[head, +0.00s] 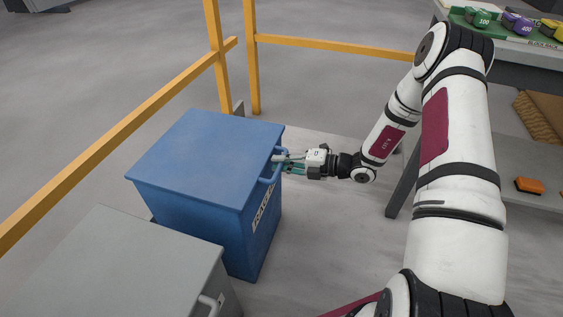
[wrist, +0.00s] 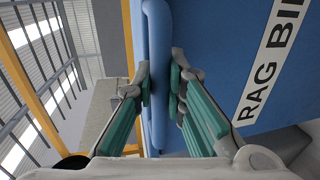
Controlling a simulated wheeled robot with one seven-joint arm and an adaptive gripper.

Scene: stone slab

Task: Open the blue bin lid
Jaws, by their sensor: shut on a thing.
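The blue bin (head: 235,235) stands on the floor with its flat blue lid (head: 210,150) down on it. A blue bar handle (head: 269,176) is on the lid's right edge. My gripper (head: 279,163) reaches it from the right. In the wrist view my gripper (wrist: 160,82) has its two fingers on either side of the blue handle bar (wrist: 156,40), shut on it. The bin's front (wrist: 215,60) with a white "RAG BIN" label (wrist: 268,65) shows to the right of the fingers. The handle's far end is partly hidden by the gripper in the head view.
A grey bin (head: 120,265) with its own handle stands close at the lower left. Yellow railings (head: 130,135) run behind and left of the blue bin. A shelf unit (head: 520,60) with coloured items is at the right. Open floor (head: 330,240) lies right of the bin.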

